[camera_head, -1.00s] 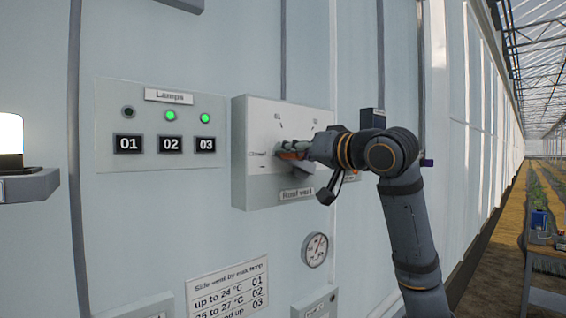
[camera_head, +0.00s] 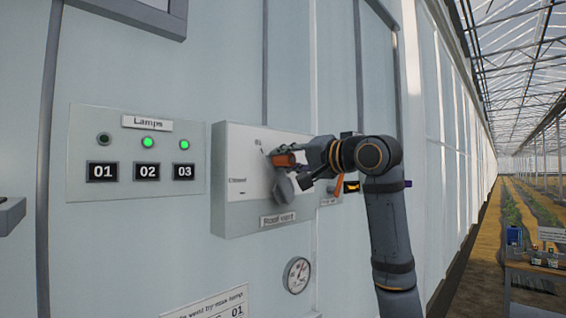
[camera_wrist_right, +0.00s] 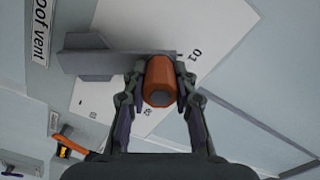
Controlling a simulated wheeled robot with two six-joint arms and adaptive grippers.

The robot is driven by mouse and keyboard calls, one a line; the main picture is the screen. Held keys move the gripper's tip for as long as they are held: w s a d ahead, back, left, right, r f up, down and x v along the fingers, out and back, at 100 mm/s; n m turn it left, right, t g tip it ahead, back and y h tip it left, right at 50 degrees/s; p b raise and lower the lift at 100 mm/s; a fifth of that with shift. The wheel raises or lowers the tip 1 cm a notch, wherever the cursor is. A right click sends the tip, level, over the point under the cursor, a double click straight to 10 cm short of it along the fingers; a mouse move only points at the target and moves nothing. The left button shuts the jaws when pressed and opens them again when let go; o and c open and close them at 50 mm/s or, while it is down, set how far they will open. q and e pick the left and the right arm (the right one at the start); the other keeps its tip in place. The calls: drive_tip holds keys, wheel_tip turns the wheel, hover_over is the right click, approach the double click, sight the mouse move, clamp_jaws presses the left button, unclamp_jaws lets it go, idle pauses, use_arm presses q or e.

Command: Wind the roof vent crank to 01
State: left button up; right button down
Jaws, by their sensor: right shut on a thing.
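The roof vent box (camera_head: 226,207) is a pale grey panel box on the wall with marks for Closed and 01; my arm hides its right part in the head view. Its crank has a grey arm and hub (camera_head: 283,188) and an orange knob (camera_head: 284,160). My right gripper (camera_head: 296,158) is shut on the orange knob. In the right wrist view the gripper's fingers (camera_wrist_right: 160,88) sit on both sides of the knob (camera_wrist_right: 158,74). There the grey crank arm (camera_wrist_right: 112,64) reaches from the hub to close beside the 01 mark (camera_wrist_right: 195,53). My left gripper is out of view.
A lamp panel (camera_head: 88,140) stands left of the box, with lamps 02 and 03 lit green and 01 dark. A round gauge (camera_head: 297,275) is below the box. An orange handle (camera_wrist_right: 68,140) is near the box. The aisle on the right has a table (camera_head: 535,268).

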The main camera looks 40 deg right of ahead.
idle(0.4)
drive_tip(key=c, duration=1.1)
unclamp_jaws()
drive_tip(key=shift+d, duration=0.1)
drive_tip(key=shift+o, duration=0.2)
drive_tip(key=s, duration=0.7)
drive_tip(key=shift+d, duration=0.4)
drive_tip(key=shift+s, duration=0.35)
drive_tip(key=shift+a, duration=0.15)
drive_tip(key=shift+w, duration=0.2)
drive_tip(key=shift+s, duration=0.15)
